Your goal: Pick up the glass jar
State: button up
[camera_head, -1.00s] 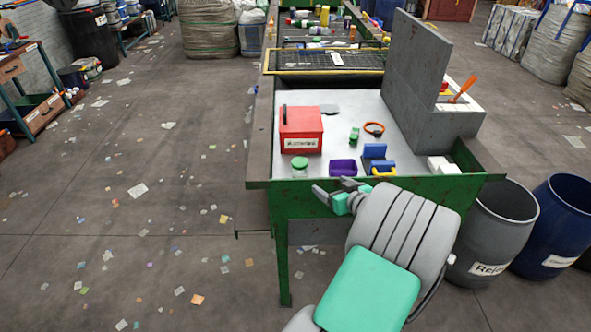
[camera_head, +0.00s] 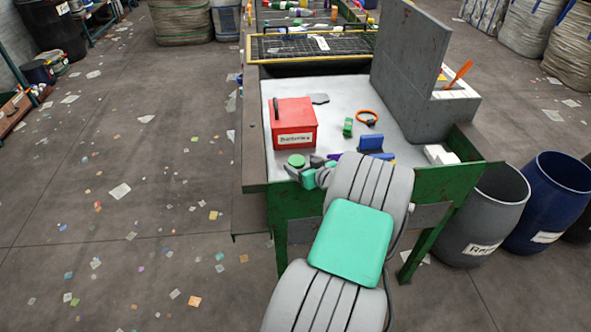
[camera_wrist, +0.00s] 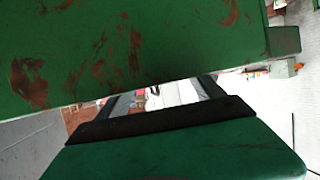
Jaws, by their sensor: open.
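The glass jar (camera_head: 296,161) shows as a round green lid near the front left corner of the white sorting table (camera_head: 345,92), just in front of a red box. Its clear body is mostly hidden behind my gripper (camera_head: 303,167). My gripper is open at the table's front edge, close to the jar on its near right side. I cannot tell whether they touch. The wrist view is filled mainly by green, rust-stained surfaces, and I cannot make out the jar there.
The red box (camera_head: 294,124) stands behind the jar. A green item (camera_head: 348,127), an orange ring (camera_head: 366,117) and a blue block (camera_head: 371,142) lie to the right. A purple item is largely covered by my arm. A grey partition (camera_head: 408,65) rises at the right.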

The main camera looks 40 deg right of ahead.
jog(key=shift+x, duration=1.2)
jog(key=shift+c, duration=0.4)
grip_shut()
